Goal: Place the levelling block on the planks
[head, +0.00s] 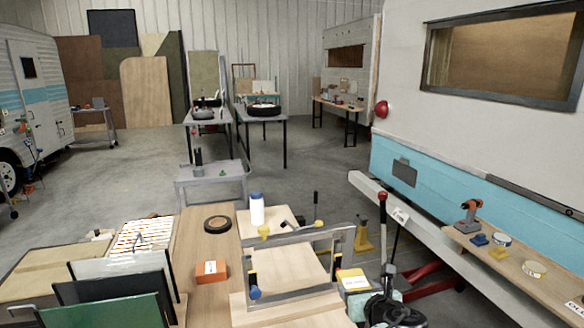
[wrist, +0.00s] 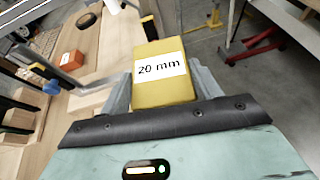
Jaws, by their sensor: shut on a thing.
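The levelling block (wrist: 160,75) is yellow with a white "20 mm" label. My gripper (wrist: 160,82) is shut on it, with one grey finger on each side. In the head view the block (head: 353,280) is beside the right edge of the wooden bench, and my arm hides part of the gripper. Pale wooden planks (head: 285,308) lie on the bench to the left of the block, and also show in the wrist view (wrist: 93,102). The block appears apart from the planks; its exact height above them I cannot tell.
A grey metal frame (head: 290,237) with blue-ended parts stands over the planks. An orange box (head: 211,271), a black ring (head: 217,224) and a white bottle (head: 257,209) are on the bench. The camper's tow beam (head: 440,238) and a yellow stand (head: 363,240) are to the right.

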